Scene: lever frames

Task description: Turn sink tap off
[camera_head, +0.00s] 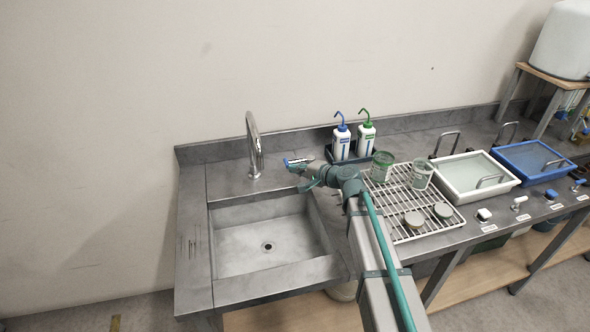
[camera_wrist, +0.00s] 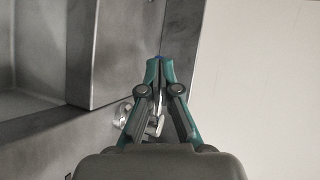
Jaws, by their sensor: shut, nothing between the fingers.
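The sink tap's curved metal spout (camera_head: 253,145) stands upright at the back of the steel sink (camera_head: 270,240). Just right of it, a small blue-tipped part (camera_head: 290,161) shows beside my gripper (camera_head: 304,178); I cannot tell whether it is the tap's handle. My gripper is above the counter behind the sink's right corner. Metal fittings (camera_wrist: 122,114) show left of and between the fingers. Contact cannot be told. No water stream is visible.
Two wash bottles (camera_head: 354,140) stand in a dark tray right of my gripper. A wire rack (camera_head: 400,225) holds green-tinted beakers and round pieces. White (camera_head: 475,190) and blue (camera_head: 532,178) trays are farther right. The wall is close behind the counter.

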